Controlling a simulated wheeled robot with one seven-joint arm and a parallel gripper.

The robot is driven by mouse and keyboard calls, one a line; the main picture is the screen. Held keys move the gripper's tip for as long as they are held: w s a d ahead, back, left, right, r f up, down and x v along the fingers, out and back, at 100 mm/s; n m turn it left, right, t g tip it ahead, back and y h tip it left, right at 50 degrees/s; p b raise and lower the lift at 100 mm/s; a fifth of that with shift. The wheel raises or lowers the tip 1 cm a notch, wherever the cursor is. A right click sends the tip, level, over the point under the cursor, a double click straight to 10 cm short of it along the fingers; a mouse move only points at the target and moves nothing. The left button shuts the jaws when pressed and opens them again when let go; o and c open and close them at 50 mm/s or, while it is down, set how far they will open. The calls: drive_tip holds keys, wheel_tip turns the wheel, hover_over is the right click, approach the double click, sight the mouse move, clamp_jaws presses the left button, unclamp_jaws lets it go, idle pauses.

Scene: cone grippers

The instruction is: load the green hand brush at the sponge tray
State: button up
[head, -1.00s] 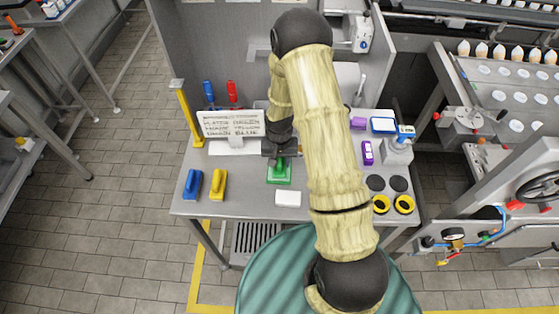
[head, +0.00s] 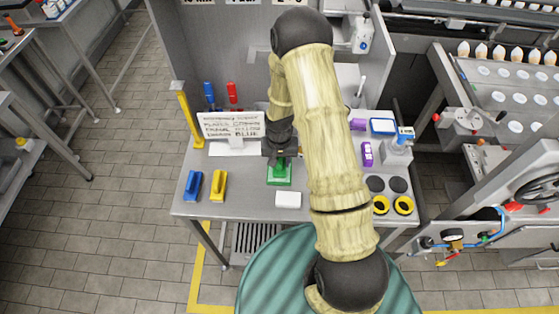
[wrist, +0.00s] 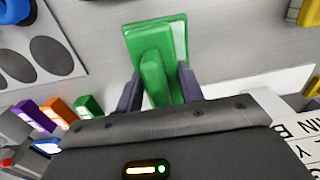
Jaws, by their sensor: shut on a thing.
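The green hand brush (head: 279,175) is at the middle of the steel table, between the yellow brush and my arm. In the wrist view the green brush (wrist: 155,62) is upright in the picture, its handle between my two dark fingers. My gripper (wrist: 161,92) is shut on that handle. In the head view my gripper (head: 281,153) is just above the brush, partly hidden by its own wrist. I cannot tell whether the brush touches the table. A blue-rimmed tray (head: 383,126) stands at the back right; I cannot tell whether it is the sponge tray.
A blue brush (head: 193,185) and a yellow brush (head: 218,185) stand to the left. A white block (head: 288,199) lies in front. A lettered sign (head: 231,126) stands close behind on the left. Black discs and yellow rings (head: 404,205) lie at the right.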

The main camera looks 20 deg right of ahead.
drive_tip(key=shift+r+p, duration=1.85)
drive_tip(key=shift+r, duration=1.2)
drive_tip(key=shift+f, duration=0.1)
